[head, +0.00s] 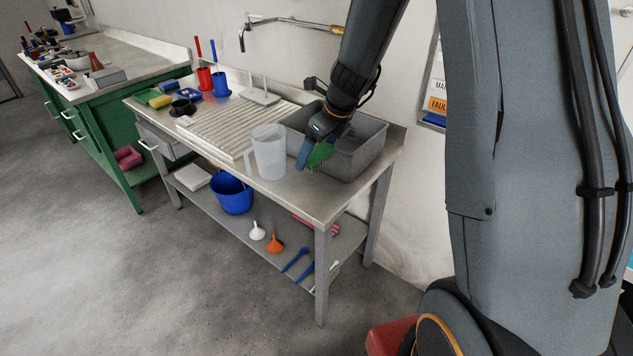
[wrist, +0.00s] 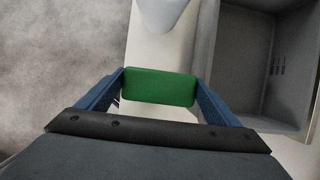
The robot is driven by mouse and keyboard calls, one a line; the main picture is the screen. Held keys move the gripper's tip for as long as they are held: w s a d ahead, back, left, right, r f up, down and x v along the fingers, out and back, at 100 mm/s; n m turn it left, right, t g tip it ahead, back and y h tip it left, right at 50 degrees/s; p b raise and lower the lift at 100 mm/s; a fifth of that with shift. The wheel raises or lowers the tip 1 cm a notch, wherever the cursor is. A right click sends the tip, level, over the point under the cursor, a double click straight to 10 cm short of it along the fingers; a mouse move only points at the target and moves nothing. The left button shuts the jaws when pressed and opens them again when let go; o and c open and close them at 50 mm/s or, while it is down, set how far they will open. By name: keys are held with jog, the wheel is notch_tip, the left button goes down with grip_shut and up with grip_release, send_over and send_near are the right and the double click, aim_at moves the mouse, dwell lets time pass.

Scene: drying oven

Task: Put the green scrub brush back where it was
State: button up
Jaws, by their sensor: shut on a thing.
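The green scrub brush is a green block (wrist: 160,87) held between the two blue fingers of my gripper (wrist: 160,92) in the wrist view. In the head view my gripper (head: 309,158) holds the green scrub brush (head: 320,154) above the front right part of the metal table (head: 320,195). It is right of the white jug and in front of the grey basin. Whether the brush touches the table cannot be told. Much of its surface is hidden by the fingers in the head view.
The translucent jug (head: 268,152) stands just left of my gripper, and the grey basin (head: 372,148) just behind. The table's front right corner is clear.

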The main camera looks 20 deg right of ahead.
notch_tip(320, 180, down, 11)
jog(key=shift+r+b, duration=0.1)
jog(key=shift+b, duration=0.8)
jog(key=shift+f, duration=0.2)
jog(key=o, duration=0.8)
